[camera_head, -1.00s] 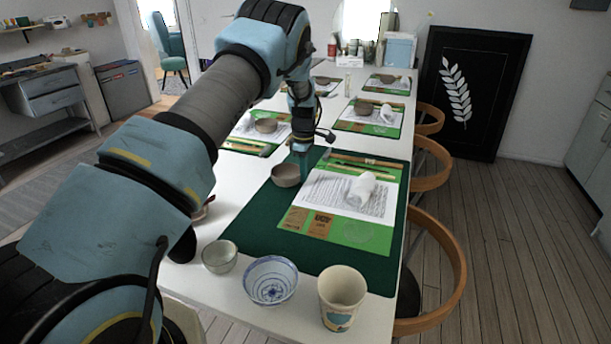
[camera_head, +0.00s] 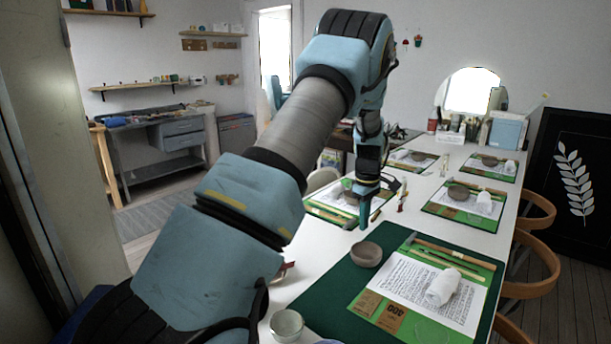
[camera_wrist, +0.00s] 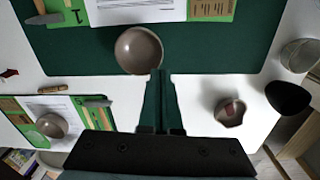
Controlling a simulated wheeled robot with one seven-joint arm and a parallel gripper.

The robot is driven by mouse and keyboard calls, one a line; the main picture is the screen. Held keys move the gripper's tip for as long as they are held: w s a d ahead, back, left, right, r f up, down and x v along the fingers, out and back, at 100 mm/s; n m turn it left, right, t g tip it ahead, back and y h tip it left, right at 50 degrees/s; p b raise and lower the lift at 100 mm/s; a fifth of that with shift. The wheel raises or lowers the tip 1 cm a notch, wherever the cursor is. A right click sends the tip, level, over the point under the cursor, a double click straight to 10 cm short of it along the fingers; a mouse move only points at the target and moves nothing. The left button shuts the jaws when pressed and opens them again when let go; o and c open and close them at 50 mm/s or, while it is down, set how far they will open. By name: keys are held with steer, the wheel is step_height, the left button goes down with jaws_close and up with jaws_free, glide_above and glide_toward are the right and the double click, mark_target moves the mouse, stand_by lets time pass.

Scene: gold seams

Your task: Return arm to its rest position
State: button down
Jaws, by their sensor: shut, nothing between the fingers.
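My gripper (camera_head: 363,222) is shut and empty, pointing down above the long white table. In the wrist view my gripper (camera_wrist: 160,75) shows its two dark green fingers together, with their tips over the near edge of a brown bowl (camera_wrist: 139,50). In the head view the same brown bowl (camera_head: 366,254) sits on the dark green mat (camera_head: 335,283), below and close to the fingertips. The gripper looks clear above the bowl. My arm reaches across from the lower left.
A white roll (camera_head: 442,287) and printed sheet lie on the near green board. A small cup (camera_head: 287,326) stands at the table's near end. More place settings line the table (camera_head: 430,208). Wooden chairs (camera_head: 533,262) stand along the right. A workbench (camera_head: 155,150) stands at the left.

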steer(key=s+a+r+m, duration=0.2)
steer(key=s+a+r, duration=0.25)
steer(key=a, duration=0.45)
steer(key=s+a+r+m, duration=0.2)
steer(key=s+a+r, duration=0.25)
steer(key=a, duration=0.35)
steer(key=s+a+m, duration=0.2)
steer(key=s+a, duration=0.3)
steer(key=s, duration=0.2)
steer(key=s+a+m+t, duration=0.1)
steer(key=s+a+m, duration=0.2)
steer(key=s+a, duration=0.2)
steer(key=s+r, duration=0.1)
steer(key=s, duration=0.1)
steer(key=shift+s, duration=0.35)
